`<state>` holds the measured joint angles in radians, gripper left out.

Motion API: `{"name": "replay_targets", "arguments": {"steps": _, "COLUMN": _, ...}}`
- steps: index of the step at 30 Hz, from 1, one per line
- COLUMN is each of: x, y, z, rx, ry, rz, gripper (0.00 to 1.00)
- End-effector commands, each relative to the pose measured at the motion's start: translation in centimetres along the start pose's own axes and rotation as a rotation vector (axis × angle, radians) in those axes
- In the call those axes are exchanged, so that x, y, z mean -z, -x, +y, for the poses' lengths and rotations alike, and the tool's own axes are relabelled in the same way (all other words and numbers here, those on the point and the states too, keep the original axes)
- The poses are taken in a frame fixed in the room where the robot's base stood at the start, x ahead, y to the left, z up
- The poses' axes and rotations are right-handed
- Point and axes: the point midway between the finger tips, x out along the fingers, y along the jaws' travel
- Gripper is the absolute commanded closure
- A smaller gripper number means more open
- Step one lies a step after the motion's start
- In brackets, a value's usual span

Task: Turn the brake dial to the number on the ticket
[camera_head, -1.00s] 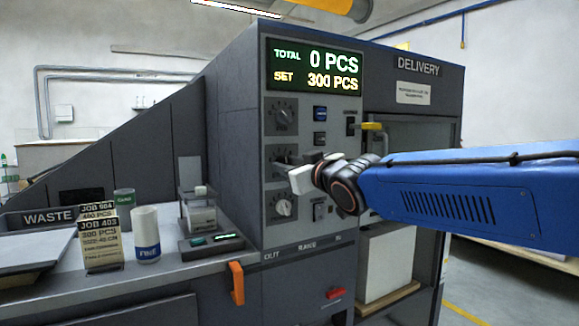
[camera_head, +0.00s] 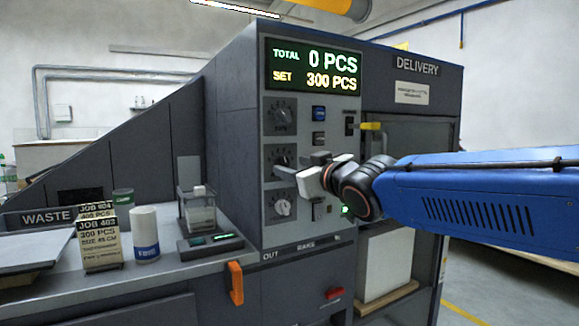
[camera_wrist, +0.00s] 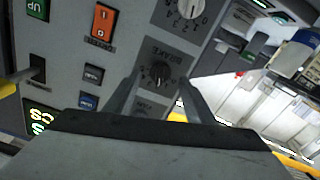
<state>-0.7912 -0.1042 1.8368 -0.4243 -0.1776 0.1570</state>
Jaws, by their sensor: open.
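The brake dial (camera_wrist: 158,75), a dark knob on a plate lettered BRAKE, sits between and beyond my fingertips in the wrist view. It appears to be the middle dial (camera_head: 282,158) of the panel column in the head view. My gripper (camera_head: 303,170) is open and empty, just right of that dial; its fingers (camera_wrist: 160,85) show a gap from the panel. The pointer's exact number is too small to read. The front ticket (camera_head: 99,245) stands upright on the left bench and reads JOB 403, 300 PCS; its lower lines are too blurred to read.
A second ticket, JOB 404, stands behind. The pale-knobbed lower dial (camera_head: 283,207) and upper dial (camera_head: 282,116) flank the brake dial. Rocker switches (camera_wrist: 102,25) and push buttons lie close beside it. The display (camera_head: 315,68) reads TOTAL 0, SET 300 PCS. A yellow handle (camera_head: 371,126) projects nearby.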

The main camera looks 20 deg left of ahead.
Motion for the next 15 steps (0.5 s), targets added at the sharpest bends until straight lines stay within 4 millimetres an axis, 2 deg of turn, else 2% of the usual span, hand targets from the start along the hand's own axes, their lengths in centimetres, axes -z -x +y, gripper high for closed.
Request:
{"name": "replay_targets", "arguments": {"steps": 1, "x": 0.1, "y": 1.0, "z": 0.0, "rx": -0.001, "ry": 0.0, "rz": 0.001, "gripper": 0.51}}
{"name": "replay_targets", "arguments": {"steps": 15, "x": 0.0, "y": 9.1, "z": 0.0, "rx": -0.001, "ry": 0.0, "rz": 0.001, "gripper": 0.51}}
